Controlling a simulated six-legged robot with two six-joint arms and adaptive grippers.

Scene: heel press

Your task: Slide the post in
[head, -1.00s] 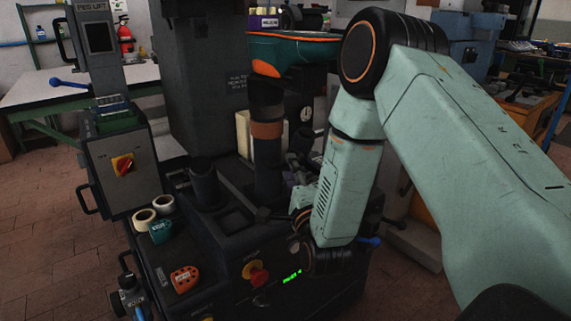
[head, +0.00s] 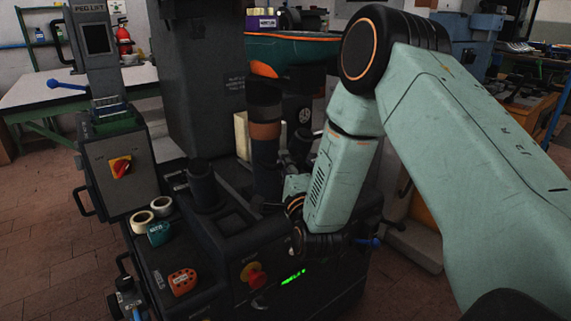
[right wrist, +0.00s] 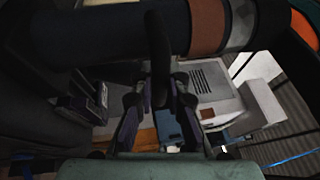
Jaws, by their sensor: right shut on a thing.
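The post is a dark upright cylinder with a brown band (head: 265,131), standing at the middle of the press below the green and orange part (head: 290,48). In the right wrist view the banded cylinder (right wrist: 207,25) lies across the top of the picture. My right gripper (right wrist: 158,85) is shut on a dark bar (right wrist: 158,45) that reaches up to the cylinder; it seems to be the post's handle. In the head view my right gripper (head: 291,185) is beside the post's lower right, partly hidden by my forearm. The post's foot is hidden. My left gripper is not in view.
A short dark cylinder (head: 201,182) stands left of the post. A red knob (head: 254,277) and green display (head: 292,278) are on the press front. A control box (head: 122,165) stands behind.

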